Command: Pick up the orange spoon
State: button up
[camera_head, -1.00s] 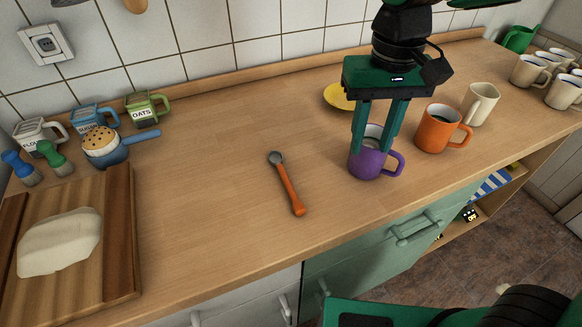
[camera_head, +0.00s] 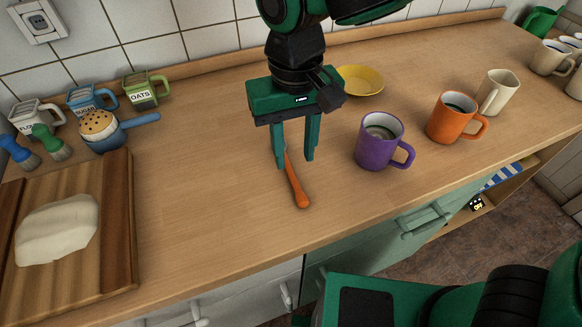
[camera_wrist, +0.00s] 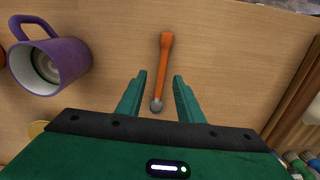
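The orange spoon (camera_head: 296,186) lies on the wooden counter, its orange handle end toward the front edge. In the head view its upper part is hidden behind my gripper (camera_head: 295,163). My gripper is open, fingers pointing down, above the spoon. Nothing is held. I cannot tell exactly how high the fingertips are above the counter.
A purple mug (camera_head: 381,141) stands just right of my gripper, with an orange mug (camera_head: 456,118) and a cream mug (camera_head: 497,92) beyond. A yellow plate (camera_head: 360,80) lies behind. A cutting board (camera_head: 118,220) with a pale lump is at left. The counter around the spoon is clear.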

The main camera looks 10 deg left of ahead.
aim_at(293, 174)
jog(key=shift+a+f, duration=0.2)
jog(key=shift+f, duration=2.45)
grip_shut()
